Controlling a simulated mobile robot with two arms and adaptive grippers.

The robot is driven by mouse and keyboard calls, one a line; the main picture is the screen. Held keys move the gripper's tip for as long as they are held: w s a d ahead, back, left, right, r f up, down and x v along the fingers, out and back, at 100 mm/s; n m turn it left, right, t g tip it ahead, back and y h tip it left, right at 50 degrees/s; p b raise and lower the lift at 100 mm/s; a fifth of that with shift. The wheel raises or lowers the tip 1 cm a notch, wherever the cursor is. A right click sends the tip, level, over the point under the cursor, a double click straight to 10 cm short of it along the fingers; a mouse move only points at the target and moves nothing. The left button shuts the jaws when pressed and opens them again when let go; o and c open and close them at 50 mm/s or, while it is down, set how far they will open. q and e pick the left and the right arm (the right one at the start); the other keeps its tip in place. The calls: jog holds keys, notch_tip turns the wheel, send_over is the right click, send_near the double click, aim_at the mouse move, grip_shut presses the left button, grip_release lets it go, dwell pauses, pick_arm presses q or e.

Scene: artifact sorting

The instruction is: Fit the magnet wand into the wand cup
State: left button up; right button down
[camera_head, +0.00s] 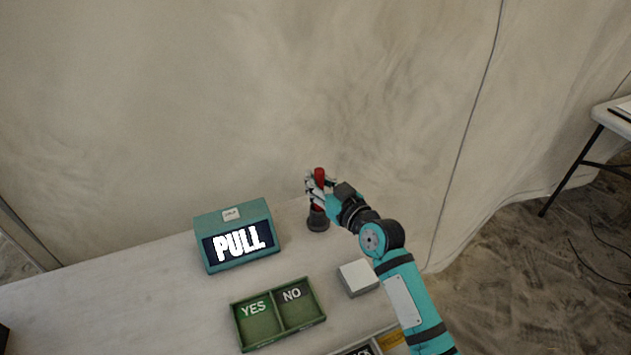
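The magnet wand (319,176) is a red, upright stick at the back right of the table. My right gripper (317,190) is around it, with its fingers closed on the wand's middle. The wand cup (318,222) is a dark, round holder standing directly below the wand. The wand's lower end is at or just above the cup; the fingers and the small size hide whether it is inside. My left gripper is not in view.
A teal box (237,234) with a lit "PULL" display stands left of the cup. A green tray (278,312) with YES and NO compartments lies in front. A white-topped block (358,277) sits near my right arm.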

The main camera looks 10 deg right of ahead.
jog(key=c, duration=1.5)
grip_release()
jog(key=shift+f, duration=0.1)
jog(key=shift+o, duration=0.2)
jog(key=shift+r, duration=0.2)
jog(key=v, duration=1.2)
jog(key=shift+f, duration=0.1)
